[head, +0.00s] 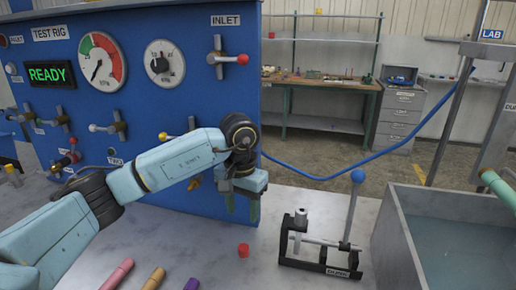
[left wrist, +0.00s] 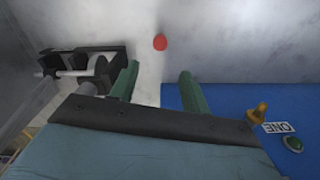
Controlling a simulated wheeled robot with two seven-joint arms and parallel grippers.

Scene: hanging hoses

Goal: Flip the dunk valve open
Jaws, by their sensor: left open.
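A grey panel with a label cut off at the picture's edge, starting "DU" (head: 510,107), stands above the water tank (head: 401,232) at the far right of the head view. I cannot make out a valve handle there. A green tube end (head: 497,187) reaches over the tank. My left gripper (head: 242,207) points down in front of the blue test rig panel (head: 205,100), well left of the tank. In the left wrist view its two green fingers (left wrist: 160,87) are apart with nothing between them. My right gripper does not show.
A red cap (head: 243,250) lies below the gripper. Several coloured cylinders lie at the front. A blue hose (head: 350,173) hangs behind.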

